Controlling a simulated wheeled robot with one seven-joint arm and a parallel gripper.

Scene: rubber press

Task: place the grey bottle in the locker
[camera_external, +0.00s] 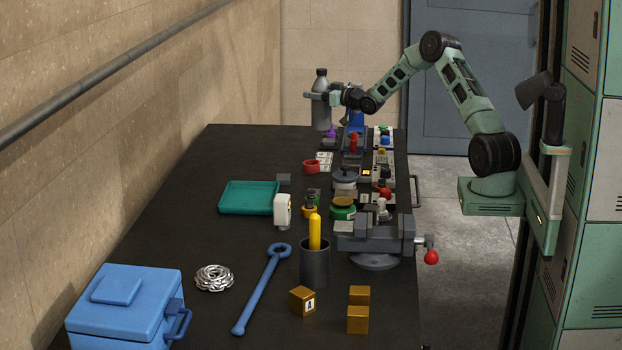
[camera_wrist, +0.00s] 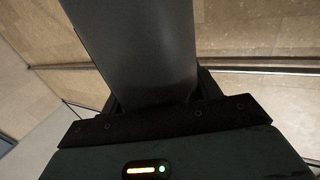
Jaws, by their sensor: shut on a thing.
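The grey bottle (camera_external: 321,106), with a dark cap, is upright at the far end of the black table. My gripper (camera_external: 318,96) is shut on it around its upper body. In the wrist view the bottle (camera_wrist: 130,50) fills the upper middle, between the jaws of my gripper (camera_wrist: 145,98). I cannot tell whether the bottle's base touches the table. The doors I can see look closed.
The table (camera_external: 180,240) holds a vise (camera_external: 375,240), a teal tray (camera_external: 248,198), a blue cooler (camera_external: 125,305), a blue wrench (camera_external: 262,288), a dark cup (camera_external: 314,265) and gold cubes (camera_external: 358,319). Several small items crowd its right side. Grey floor (camera_external: 460,265) lies between table and lockers.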

